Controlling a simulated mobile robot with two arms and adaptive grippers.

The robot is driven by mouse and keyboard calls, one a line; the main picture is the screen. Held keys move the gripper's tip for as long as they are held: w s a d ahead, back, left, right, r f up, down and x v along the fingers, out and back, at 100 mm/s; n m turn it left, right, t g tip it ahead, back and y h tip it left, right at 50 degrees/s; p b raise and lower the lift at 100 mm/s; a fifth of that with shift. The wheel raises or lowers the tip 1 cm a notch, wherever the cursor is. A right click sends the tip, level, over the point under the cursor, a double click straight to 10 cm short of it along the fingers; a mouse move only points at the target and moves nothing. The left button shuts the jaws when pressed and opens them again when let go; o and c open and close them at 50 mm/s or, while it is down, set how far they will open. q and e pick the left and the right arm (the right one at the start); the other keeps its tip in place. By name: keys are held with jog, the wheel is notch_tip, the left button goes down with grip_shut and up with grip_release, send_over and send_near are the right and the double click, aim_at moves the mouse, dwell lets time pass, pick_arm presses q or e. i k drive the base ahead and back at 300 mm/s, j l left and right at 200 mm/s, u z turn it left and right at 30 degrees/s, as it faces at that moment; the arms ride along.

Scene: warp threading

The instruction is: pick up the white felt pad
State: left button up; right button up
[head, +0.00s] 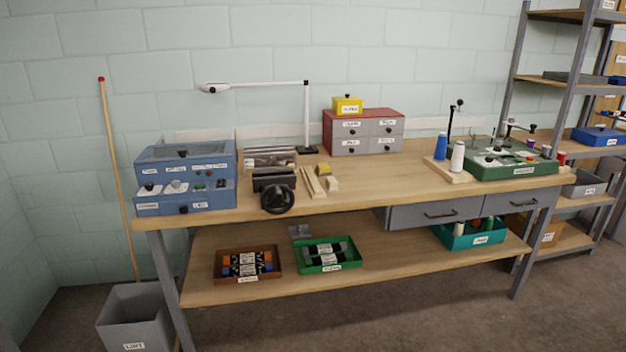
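I cannot make out a white felt pad for certain. A small pale block (332,184) lies on the workbench (375,182) beside some wooden strips (313,182); I cannot tell whether it is felt or wood. A small yellow piece (324,169) lies just behind it. The green case (515,170) at the right end of the bench holds small light and dark parts too small to tell apart. Neither of my grippers is in view.
On the bench stand a blue box (185,178), a vise (274,188), a lamp (306,120), a red drawer cabinet (363,132) and thread cones (457,158). The lower shelf (385,279) holds several trays. A grey bin (138,318) stands at left. The bench middle is clear.

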aim_at(331, 183)
jog(key=i+l+u, duration=0.3)
jog(key=i+l, duration=0.3)
jog(key=i+l+u, duration=0.3)
jog(key=i+l, duration=0.35)
jog(key=l, duration=0.1)
